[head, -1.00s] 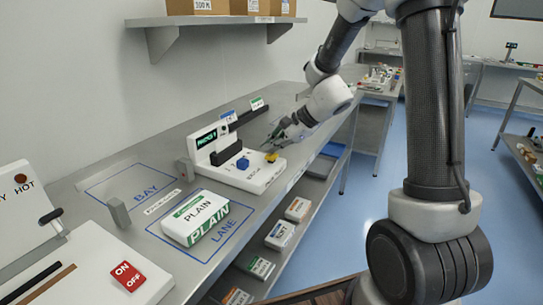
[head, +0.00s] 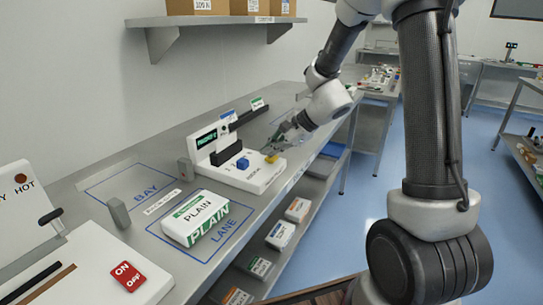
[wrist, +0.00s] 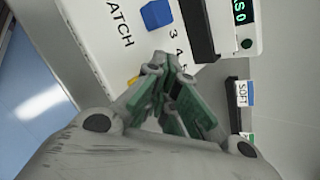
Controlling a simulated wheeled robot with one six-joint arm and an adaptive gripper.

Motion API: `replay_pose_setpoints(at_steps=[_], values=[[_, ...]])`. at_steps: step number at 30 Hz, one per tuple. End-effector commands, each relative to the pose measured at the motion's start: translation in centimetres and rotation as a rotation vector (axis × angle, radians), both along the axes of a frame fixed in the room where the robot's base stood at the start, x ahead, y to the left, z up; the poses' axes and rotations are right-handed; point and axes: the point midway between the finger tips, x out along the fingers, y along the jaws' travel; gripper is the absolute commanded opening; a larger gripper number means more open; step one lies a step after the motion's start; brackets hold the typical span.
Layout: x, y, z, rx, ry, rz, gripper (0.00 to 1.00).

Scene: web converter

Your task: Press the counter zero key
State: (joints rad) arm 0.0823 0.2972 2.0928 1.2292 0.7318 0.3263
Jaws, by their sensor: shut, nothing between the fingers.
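A white machine (head: 250,181) with a dark green-lit display (head: 206,139), a blue knob (head: 242,163) and a small yellow key (head: 271,158) stands on the bench. My gripper (head: 272,149) is shut and empty, its tips just over or beside the yellow key; I cannot tell whether they touch. In the wrist view my shut fingertips (wrist: 166,64) are over the white top, with the blue knob (wrist: 156,14) beyond, the display (wrist: 240,14) at top right and a bit of yellow (wrist: 133,81) beside the fingers. No counter zero label is readable.
A PLAIN pack (head: 195,217) lies in the blue-outlined LANE area. Grey posts (head: 119,213) stand left of it. A red ON/OFF switch (head: 126,276) is at lower left. A black bar (head: 250,116) with SOFT label (wrist: 244,94) stands behind the machine.

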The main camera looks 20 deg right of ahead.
Motion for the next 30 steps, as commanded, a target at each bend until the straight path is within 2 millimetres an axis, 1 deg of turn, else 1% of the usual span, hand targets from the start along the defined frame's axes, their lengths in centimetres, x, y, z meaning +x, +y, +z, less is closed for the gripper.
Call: replay_pose_setpoints(at_steps=[10, 19, 23, 30], values=[[0.0, 0.0, -0.5, 0.0, 0.001, 0.0, 0.0], [0.0, 0.0, -0.4, 0.0, 0.001, 0.001, 0.0], [0.0, 0.0, 0.0, 0.0, -0.001, 0.001, 0.0], [0.0, 0.0, 1.4, 0.0, -0.002, 0.001, 0.0]])
